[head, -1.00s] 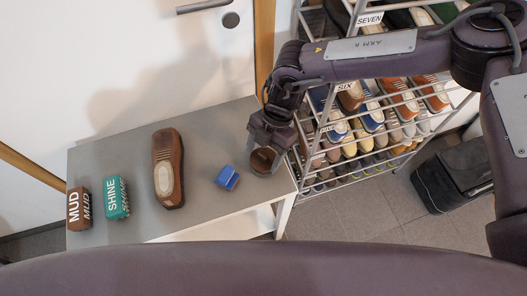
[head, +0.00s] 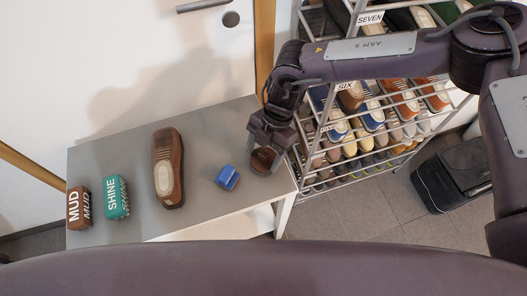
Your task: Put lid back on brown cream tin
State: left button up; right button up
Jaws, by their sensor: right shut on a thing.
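A small round brown tin (head: 263,160) sits at the right end of the grey bench, partly hidden by my right gripper. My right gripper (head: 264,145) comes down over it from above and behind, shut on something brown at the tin. I cannot tell lid from tin body at this size. My left gripper is not in view.
On the bench (head: 215,140) lie a blue block-like item (head: 227,177), a brown shoe (head: 167,168), a teal SHINE brush (head: 116,197) and a brown MUD brush (head: 79,208). A shoe rack (head: 345,130) stands close on the right. A black bag (head: 455,175) is on the floor.

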dwell(0.4)
jog(key=o, duration=1)
jog(key=shift+o, duration=0.5)
jog(key=shift+o, duration=0.7)
jog(key=shift+r+p, duration=2.8)
jog(key=shift+r, duration=0.7)
